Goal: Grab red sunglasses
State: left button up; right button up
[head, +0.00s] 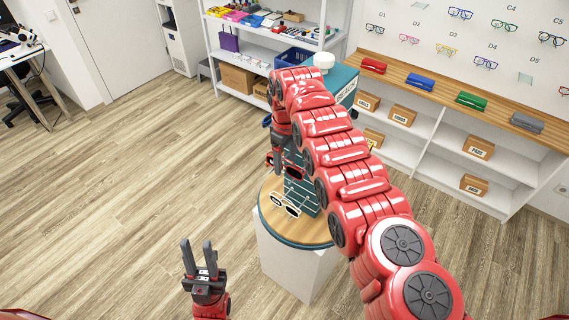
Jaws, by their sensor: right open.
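The red sunglasses (293,172) with dark lenses sit on the teal display stand (307,198), which stands on a round wooden top. My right arm reaches in from the right over the stand, hiding much of it. My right gripper (278,168) points down right beside the red sunglasses, at their left. It is open; whether its fingers touch the frame or straddle part of it cannot be told. My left gripper (196,258) is open and empty, pointing up over the floor at the lower left.
White-framed sunglasses (285,206) sit lower on the stand. A white pedestal (297,268) carries the round top. A wall shelf (455,98) with coloured cases and boxes runs along the right. A desk (22,60) is at the far left. The wooden floor at left is clear.

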jog(key=shift+a+f, duration=0.1)
jog(key=shift+w+d+f, duration=0.1)
jog(key=shift+w+d, duration=0.1)
jog(key=shift+w, duration=0.05)
jog(key=c, duration=0.4)
grip_shut()
